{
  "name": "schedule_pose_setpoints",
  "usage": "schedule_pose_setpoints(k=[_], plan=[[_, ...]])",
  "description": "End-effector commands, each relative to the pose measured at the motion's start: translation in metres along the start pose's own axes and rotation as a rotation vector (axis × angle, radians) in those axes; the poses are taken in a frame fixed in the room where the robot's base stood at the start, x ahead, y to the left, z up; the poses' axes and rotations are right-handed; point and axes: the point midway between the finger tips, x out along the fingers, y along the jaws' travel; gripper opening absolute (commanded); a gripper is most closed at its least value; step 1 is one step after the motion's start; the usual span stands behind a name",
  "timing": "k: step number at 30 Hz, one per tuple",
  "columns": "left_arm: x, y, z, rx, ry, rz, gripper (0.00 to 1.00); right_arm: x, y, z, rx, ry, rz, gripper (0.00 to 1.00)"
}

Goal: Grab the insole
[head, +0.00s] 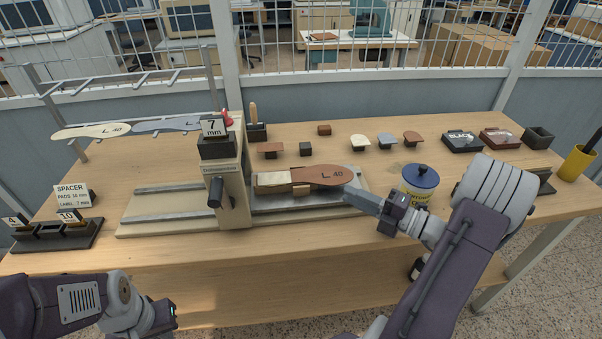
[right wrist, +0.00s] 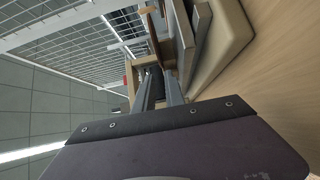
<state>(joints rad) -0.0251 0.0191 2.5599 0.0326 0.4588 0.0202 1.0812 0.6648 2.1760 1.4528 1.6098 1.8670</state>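A brown insole (head: 322,175) marked "L 40" lies on the bed of the stamping press (head: 228,175), its heel end to the left on a wooden block and its rounded toe to the right. My right gripper (head: 349,194) is low beside the toe end, fingers pointing left at it. In the right wrist view the fingers (right wrist: 160,80) stand apart with a gap between them, and a thin brown edge, seemingly the insole (right wrist: 152,30), shows just beyond the tips. I cannot tell whether they touch it. My left gripper (head: 165,318) is at the bottom edge, its fingers unclear.
A cream insole (head: 90,131) and a grey insole (head: 165,125) hang on the rack at left. A blue-lidded tin (head: 419,180) stands close to my right wrist.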

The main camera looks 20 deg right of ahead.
Motion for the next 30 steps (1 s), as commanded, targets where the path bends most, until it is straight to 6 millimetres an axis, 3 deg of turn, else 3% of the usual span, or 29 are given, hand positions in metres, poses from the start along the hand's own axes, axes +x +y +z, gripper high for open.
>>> schedule_pose_setpoints(k=[3, 7, 13, 20, 27, 30], plan=[[0.003, 0.000, 0.000, 0.000, 0.000, 0.000, 0.00, -0.014, -0.005, 0.008, 0.005, -0.043, 0.000, 0.15], [0.003, 0.000, 0.000, 0.000, 0.000, 0.000, 0.00, -0.014, -0.004, 0.009, 0.004, -0.049, -0.001, 0.15], [0.007, 0.000, 0.001, 0.000, 0.000, 0.000, 0.00, 0.016, -0.005, 0.009, 0.003, -0.043, -0.002, 0.15], [0.009, 0.000, 0.001, 0.000, 0.000, 0.000, 0.00, 0.029, -0.006, 0.010, 0.002, -0.044, -0.003, 0.15], [0.014, 0.000, 0.002, 0.000, 0.000, 0.000, 0.00, 0.070, -0.008, 0.010, 0.002, -0.042, -0.002, 0.15], [0.014, 0.000, 0.002, 0.000, 0.000, 0.000, 0.00, 0.076, -0.008, 0.011, 0.002, -0.044, -0.002, 0.15]])
